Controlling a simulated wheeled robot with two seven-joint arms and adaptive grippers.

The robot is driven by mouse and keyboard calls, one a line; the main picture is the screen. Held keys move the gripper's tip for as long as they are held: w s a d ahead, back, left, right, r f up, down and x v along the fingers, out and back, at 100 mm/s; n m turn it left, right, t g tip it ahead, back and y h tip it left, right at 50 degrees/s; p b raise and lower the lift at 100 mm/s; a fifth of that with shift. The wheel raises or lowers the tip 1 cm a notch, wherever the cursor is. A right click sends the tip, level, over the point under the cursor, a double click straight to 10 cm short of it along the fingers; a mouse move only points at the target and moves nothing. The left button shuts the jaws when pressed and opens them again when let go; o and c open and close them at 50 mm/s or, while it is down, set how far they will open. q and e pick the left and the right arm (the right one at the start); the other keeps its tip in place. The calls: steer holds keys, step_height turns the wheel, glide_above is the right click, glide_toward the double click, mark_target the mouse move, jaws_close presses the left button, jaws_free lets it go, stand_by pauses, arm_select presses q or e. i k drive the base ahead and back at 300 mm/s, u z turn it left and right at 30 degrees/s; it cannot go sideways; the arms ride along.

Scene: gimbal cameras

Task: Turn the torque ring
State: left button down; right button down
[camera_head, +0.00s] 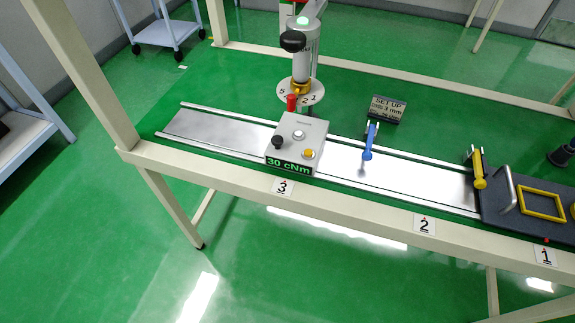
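The torque ring appears to be the yellow collar (300,87) low on an upright grey tool (305,58), just above a round white dial plate (301,94) with numbers. A red piece (292,102) shows at the dial's front edge. A black ball knob (293,41) sticks out from the tool, and a green lamp (303,20) is lit on top. In front stands a grey control box (297,143) whose green display (289,163) reads 30 cNm. The box partly hides the area below the dial. Neither of my grippers is in view.
A metal rail track (215,130) runs along the cream-framed bench (350,205), past labels 3, 2 and 1. A blue lever (369,142), a "SET UP 3 mm" sign (387,109) and a dark plate with a yellow frame (542,203) stand to the right.

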mark_target(297, 88)
steer(key=u, duration=0.1)
steer(key=k, duration=0.4)
steer(key=u, duration=1.35)
steer(key=i, duration=0.7)
steer(key=z, duration=0.9)
steer(key=i, duration=0.5)
steer(key=z, duration=0.6)
